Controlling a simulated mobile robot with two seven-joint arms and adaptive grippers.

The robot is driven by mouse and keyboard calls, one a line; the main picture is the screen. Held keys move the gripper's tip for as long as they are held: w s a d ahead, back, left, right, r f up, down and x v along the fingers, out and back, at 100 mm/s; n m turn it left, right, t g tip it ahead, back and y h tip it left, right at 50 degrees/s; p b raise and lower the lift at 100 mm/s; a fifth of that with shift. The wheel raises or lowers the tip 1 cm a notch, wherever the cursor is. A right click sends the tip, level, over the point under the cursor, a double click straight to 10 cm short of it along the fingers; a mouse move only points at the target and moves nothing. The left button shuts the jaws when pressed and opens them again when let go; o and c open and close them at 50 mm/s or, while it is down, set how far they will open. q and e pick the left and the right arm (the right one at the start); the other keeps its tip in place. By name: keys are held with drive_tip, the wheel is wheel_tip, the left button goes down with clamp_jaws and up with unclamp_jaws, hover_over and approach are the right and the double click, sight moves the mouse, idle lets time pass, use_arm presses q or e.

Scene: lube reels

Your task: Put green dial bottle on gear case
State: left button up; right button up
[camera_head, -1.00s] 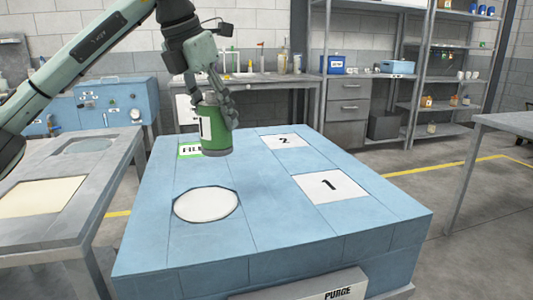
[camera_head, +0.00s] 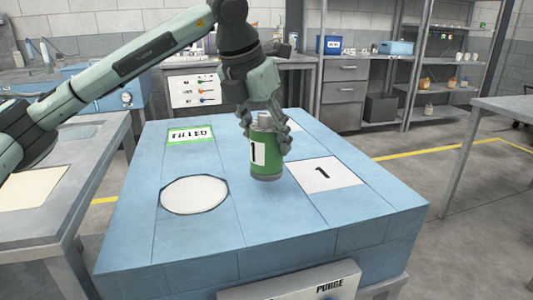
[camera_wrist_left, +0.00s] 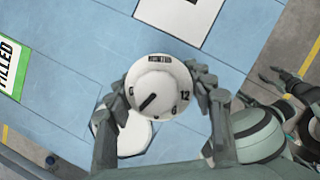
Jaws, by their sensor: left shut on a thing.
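The green dial bottle (camera_head: 267,155) is upright in my left gripper (camera_head: 267,130), which is shut around its top. It is over the blue block's top, just left of the pad marked 1 (camera_head: 325,174); I cannot tell whether it touches. In the left wrist view, its white dial top (camera_wrist_left: 160,88) with black numbers and a pointer sits between the fingers of my left gripper (camera_wrist_left: 162,98). Nothing is labelled gear case; the blue block (camera_head: 200,250) has a PURGE plate (camera_head: 330,287) on its front. My right gripper seems to show, partly, at the wrist view's right edge (camera_wrist_left: 282,88).
A white round disc (camera_head: 195,194) lies front left on the block. A green-edged FILLED label (camera_head: 190,135) is at the back left. A grey table (camera_head: 50,225) stands left, another (camera_head: 500,125) right. Shelves (camera_head: 440,85) stand behind. The block's front right top is clear.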

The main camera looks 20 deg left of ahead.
sight(267, 155)
use_arm(q)
drive_tip(key=shift+f, duration=2)
drive_tip(key=o, duration=1.4)
drive_tip(key=v, duration=1.2)
drive_tip(key=shift+w+r, duration=0.1)
drive_tip(key=shift+r, duration=0.05)
